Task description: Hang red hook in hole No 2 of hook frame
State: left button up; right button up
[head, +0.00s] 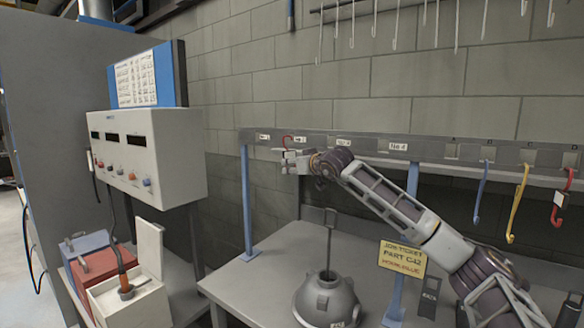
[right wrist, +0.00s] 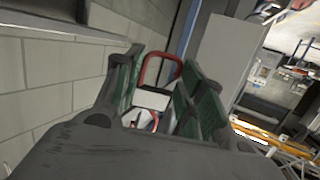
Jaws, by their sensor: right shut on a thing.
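The grey hook frame (head: 375,146) is a long bar on blue posts, with numbered labels at left and lettered places at right. My right gripper (head: 291,158) is shut on the red hook (head: 287,140) at the bar's left part, near the label to the right of No 1. The red hook's curved top also shows between the green finger pads of the gripper (right wrist: 160,105) in the right wrist view (right wrist: 163,62). Hole No 2 itself is too small or hidden, so I cannot tell whether the hook is in it. My left gripper is out of view.
A blue hook (head: 481,192), a yellow hook (head: 517,205) and another red piece (head: 561,198) hang at the bar's right. A grey hood (head: 328,300) stands on the table below my right arm. A yellow sign (head: 402,258) and a control box (head: 150,155) are nearby.

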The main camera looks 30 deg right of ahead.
jog(key=shift+d, duration=0.35)
jog(key=shift+d, duration=0.3)
dwell(0.4)
jog(key=shift+f, duration=0.3)
jog(key=shift+f, duration=0.3)
dwell(0.4)
jog(key=shift+f+b, duration=0.5)
jog(key=shift+f, duration=0.25)
dwell(0.5)
jog(key=o, duration=1.2)
